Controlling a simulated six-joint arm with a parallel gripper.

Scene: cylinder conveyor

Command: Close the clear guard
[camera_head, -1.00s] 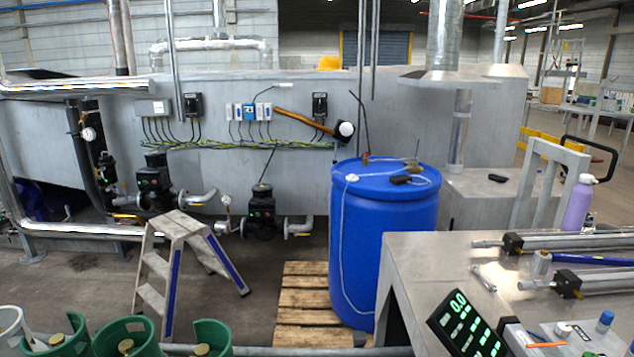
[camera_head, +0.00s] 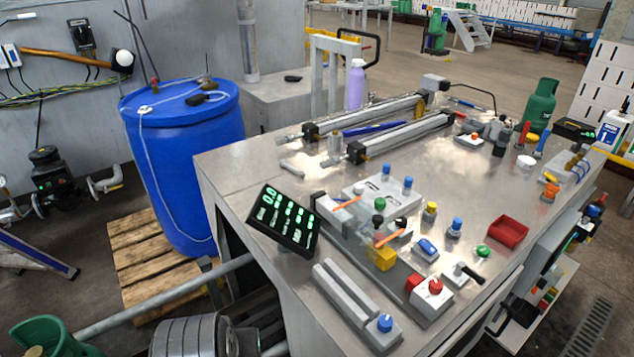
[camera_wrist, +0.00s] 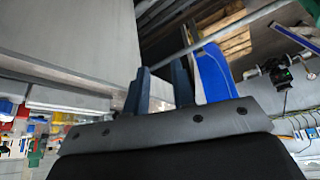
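A clear see-through piece (camera_head: 343,222), apparently the guard, is on the steel bench beside the tilted black display (camera_head: 284,219). Orange strips show near it. Its outline is faint, and I cannot tell how far open it stands. My gripper (camera_wrist: 160,82) shows in the wrist view with its two dark fingers apart and nothing between them. It points past the side of a grey surface and is away from the guard. The gripper does not show in the head view.
The steel bench (camera_head: 240,165) holds cylinders on rails, a red tray (camera_head: 507,232), a red-knobbed switch box (camera_head: 432,294) and several coloured knobs. A blue barrel (camera_head: 185,135) stands on a pallet (camera_head: 140,255) left of the bench. A grey rail runs low at the bench's left side.

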